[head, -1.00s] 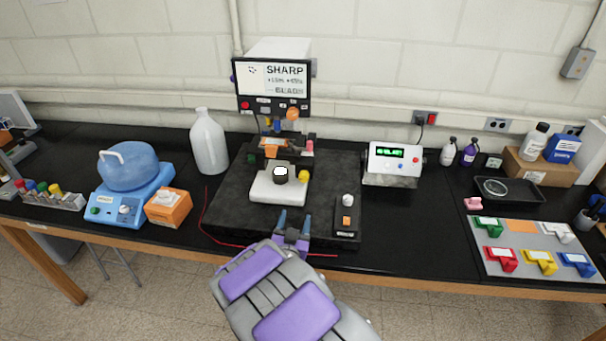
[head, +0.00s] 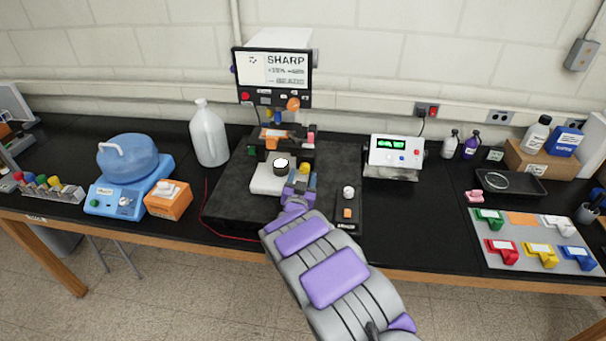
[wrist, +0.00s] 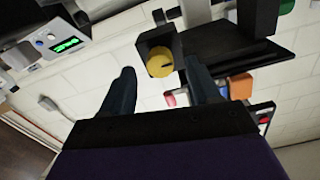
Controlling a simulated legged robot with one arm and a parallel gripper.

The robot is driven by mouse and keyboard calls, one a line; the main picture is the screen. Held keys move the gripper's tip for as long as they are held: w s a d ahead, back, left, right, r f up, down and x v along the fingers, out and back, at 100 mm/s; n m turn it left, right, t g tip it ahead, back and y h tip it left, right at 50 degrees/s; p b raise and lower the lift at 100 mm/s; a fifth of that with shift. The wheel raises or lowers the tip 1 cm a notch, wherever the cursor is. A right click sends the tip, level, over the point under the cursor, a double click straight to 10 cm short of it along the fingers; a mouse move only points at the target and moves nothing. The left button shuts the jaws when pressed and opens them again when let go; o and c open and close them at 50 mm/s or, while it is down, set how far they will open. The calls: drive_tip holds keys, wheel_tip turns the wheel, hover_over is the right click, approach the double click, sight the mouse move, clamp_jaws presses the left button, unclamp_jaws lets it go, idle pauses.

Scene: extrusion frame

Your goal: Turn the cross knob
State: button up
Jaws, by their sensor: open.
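A yellow round knob (wrist: 160,62) with a dark mark on its face sits on a dark block in the wrist view. It lies ahead of my gripper (wrist: 159,72), roughly between the fingertips. In the head view the yellow knob (head: 303,168) shows at the right of the white and black device, just beyond my gripper (head: 301,179). My gripper is open and nothing shows between its fingers; contact cannot be told. An orange lobed knob (head: 293,104) is on the panel under the SHARP display. I cannot tell surely which knob is the cross one.
The device stands on a dark slab (head: 228,203). A small box with a white knob (head: 348,192) is to the right of my arm. A meter with a green readout (head: 397,153) stands farther right. A white jug (head: 208,135) is at the left.

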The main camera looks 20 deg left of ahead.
drive_tip(key=shift+x, duration=1.35)
drive_tip(key=c, duration=1)
drive_tip(key=shift+r+m+b, duration=0.1)
drive_tip(key=shift+m+b, duration=0.5)
drive_tip(key=shift+m, duration=1.2)
drive_tip(key=o, duration=1)
drive_tip(key=shift+s, duration=0.15)
drive_tip(key=v, duration=1.7)
drive_tip(key=shift+p, duration=0.4)
